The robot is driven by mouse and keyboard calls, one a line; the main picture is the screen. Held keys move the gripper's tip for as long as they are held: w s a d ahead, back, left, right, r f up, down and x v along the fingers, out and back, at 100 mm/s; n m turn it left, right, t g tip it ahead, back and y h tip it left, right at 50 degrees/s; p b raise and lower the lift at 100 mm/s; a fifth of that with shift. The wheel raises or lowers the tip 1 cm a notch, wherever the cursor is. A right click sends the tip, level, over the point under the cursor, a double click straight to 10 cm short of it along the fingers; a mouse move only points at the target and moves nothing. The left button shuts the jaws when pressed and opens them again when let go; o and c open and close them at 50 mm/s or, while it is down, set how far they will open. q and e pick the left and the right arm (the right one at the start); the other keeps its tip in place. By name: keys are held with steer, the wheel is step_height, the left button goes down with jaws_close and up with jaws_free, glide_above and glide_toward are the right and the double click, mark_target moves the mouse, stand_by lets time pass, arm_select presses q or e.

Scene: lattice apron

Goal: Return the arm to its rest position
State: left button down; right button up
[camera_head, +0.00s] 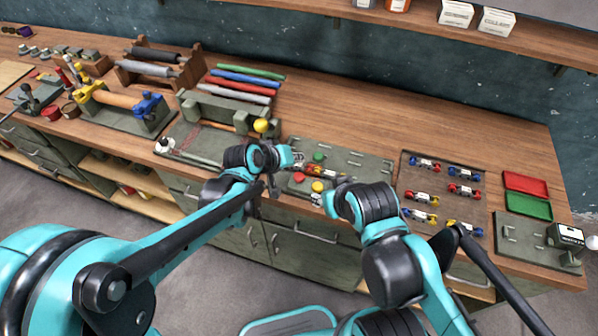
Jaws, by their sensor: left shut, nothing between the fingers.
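My left arm (185,228) reaches in from the lower left over the workbench's front edge. Its gripper (296,159) is shut and empty, beside the grey-green fixture plate (358,165). My right arm (385,262) rises from the bottom right. Its gripper (317,199) is small and partly hidden near the plate's front edge, and I cannot tell whether it is open. On the plate are a green knob (319,157), a red knob (299,177), a yellow knob (318,187) and a small red-and-yellow part (326,172), partly hidden by the grippers.
A brown board (438,196) holds several red, blue and yellow parts. Red (525,184) and green (528,206) trays lie to its right. The bench behind the plate (370,110) is clear.

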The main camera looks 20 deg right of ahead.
stand_by(0.8)
arm_select(q)
steer(key=shift+a, duration=0.25)
steer(key=s+a+r+t+y+b, duration=0.1)
steer(key=s+a+y+b, duration=0.15)
steer(key=a, duration=0.65)
steer(key=s+a+r+y+b, duration=0.1)
steer(key=s+a, duration=0.3)
steer(key=a, duration=0.5)
steer(key=s+a+f+n+y+b, duration=0.1)
steer(key=s+a+f+y+b, duration=0.2)
steer(key=s+a, duration=0.7)
steer(key=a, duration=0.3)
steer(key=shift+a+f+y, duration=0.3)
steer(key=shift+a+y, duration=0.05)
steer(key=shift+t, duration=0.3)
